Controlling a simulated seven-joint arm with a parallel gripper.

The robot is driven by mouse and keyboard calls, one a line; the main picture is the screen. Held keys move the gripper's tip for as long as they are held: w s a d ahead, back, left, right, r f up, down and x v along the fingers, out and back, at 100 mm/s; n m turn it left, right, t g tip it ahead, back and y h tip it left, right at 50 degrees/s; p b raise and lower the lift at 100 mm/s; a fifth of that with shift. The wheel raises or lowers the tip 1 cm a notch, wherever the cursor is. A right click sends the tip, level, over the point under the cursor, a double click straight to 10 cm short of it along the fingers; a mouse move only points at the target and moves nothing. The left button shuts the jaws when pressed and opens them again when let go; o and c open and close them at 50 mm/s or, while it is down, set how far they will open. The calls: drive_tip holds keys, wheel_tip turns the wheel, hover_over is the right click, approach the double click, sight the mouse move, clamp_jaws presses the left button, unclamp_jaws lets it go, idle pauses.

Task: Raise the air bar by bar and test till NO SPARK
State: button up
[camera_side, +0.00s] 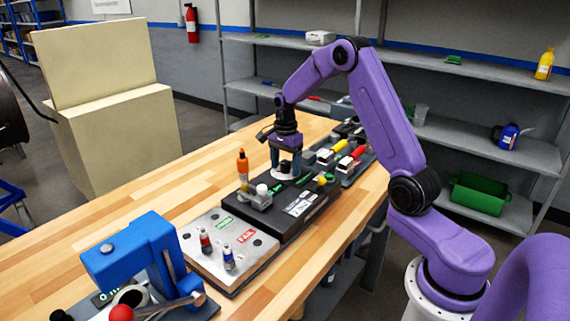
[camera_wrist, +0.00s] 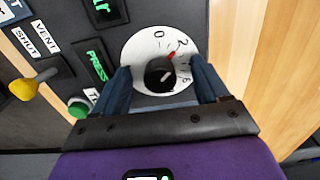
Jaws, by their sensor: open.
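In the wrist view a black knob (camera_wrist: 160,74) sits on a white round dial (camera_wrist: 145,46) with figures including 0, 2 and 6. A red pointer (camera_wrist: 171,57) lies near the 2. My gripper (camera_wrist: 163,72) is open, with one finger on each side of the knob; I cannot tell whether they touch it. In the side view my gripper (camera_side: 287,168) is low over the dial on the black test box (camera_side: 280,227). An orange-topped plug (camera_side: 243,164) stands upright in a grey holder. Green readouts (camera_wrist: 98,68) are partly legible; no spark message is readable.
A yellow lever (camera_wrist: 22,89) by SHUT and VENT labels and a green button (camera_wrist: 79,106) are left of the dial. A PASS/FAIL tray (camera_side: 195,240) holds two plugs. A blue press (camera_side: 140,255) stands front left. Items with coloured handles (camera_side: 340,155) lie behind.

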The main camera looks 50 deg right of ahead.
sight(285, 163)
drive_tip(key=shift+r, duration=2.5)
drive_tip(key=s+a+r+n+t, duration=0.2)
drive_tip(key=s+a+r+n, duration=0.25)
drive_tip(key=a+n, duration=0.35)
drive_tip(key=s+a+r+n+t, duration=0.1)
drive_tip(key=s+a+r+n, duration=0.35)
drive_tip(key=a, duration=0.65)
drive_tip(key=s+a+f+n+g, duration=0.1)
drive_tip(key=s+f+n, duration=0.1)
drive_tip(key=s+n, duration=0.7)
drive_tip(key=s+a+f+n+g, duration=0.1)
drive_tip(key=s+f+n, duration=0.2)
drive_tip(key=s+n, duration=0.6)
drive_tip(key=s, duration=0.8)
drive_tip(key=shift+s+a+f+g, duration=0.25)
drive_tip(key=shift+a+f+g, duration=0.05)
drive_tip(key=shift+a+g, duration=0.1)
